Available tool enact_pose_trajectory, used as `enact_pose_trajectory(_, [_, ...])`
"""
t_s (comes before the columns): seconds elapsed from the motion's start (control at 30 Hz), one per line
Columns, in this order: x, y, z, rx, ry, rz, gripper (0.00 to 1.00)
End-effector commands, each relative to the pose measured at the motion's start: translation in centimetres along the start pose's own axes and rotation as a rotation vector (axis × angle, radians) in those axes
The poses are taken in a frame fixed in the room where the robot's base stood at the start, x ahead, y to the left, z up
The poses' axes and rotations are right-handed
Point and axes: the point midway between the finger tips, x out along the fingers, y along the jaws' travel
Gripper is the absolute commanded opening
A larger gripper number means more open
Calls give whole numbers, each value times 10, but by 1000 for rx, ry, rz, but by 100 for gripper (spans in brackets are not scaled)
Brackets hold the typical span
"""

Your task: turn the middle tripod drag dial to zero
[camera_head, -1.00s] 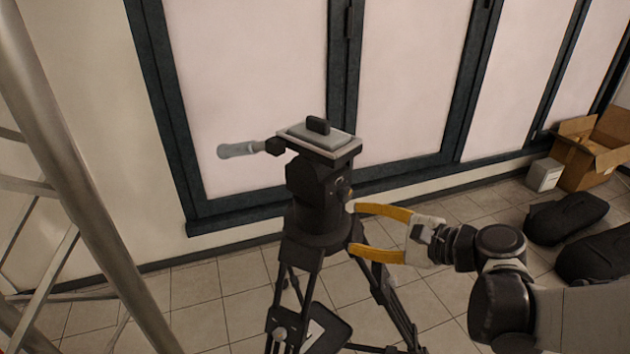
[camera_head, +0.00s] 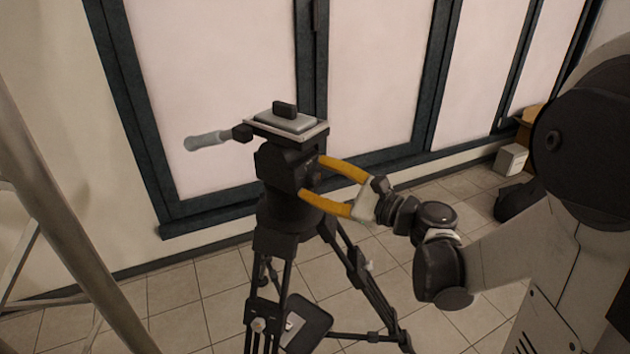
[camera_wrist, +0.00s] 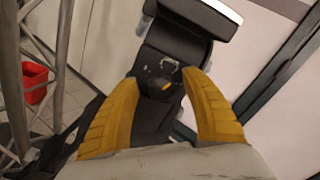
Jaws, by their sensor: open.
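A black tripod (camera_head: 290,210) stands on the tiled floor with a flat plate on top and a grey-handled pan bar to the left. On the right side of its head is a dark round dial (camera_wrist: 155,88), with a small orange mark and pale marks on the housing above it. My gripper (camera_head: 312,178) is open, its yellow fingers reaching to the head one above the other. In the wrist view my gripper (camera_wrist: 160,80) has one finger on each side of the dial; I cannot tell whether they touch it. The dial's setting is too small to read.
A metal truss or ladder (camera_head: 60,220) stands at the left. Dark-framed panels (camera_head: 380,80) stand behind the tripod. A white box (camera_head: 511,159) and a black bag (camera_head: 512,200) are on the floor at right. A red bin (camera_wrist: 35,82) shows in the wrist view.

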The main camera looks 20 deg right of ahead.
Motion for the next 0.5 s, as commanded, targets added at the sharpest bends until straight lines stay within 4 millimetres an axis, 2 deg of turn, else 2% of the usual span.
enact_pose_trajectory(0.33, [5,0,0,-1,1,-1,53])
enact_pose_trajectory(0.5, [4,0,0,-1,1,-1,2])
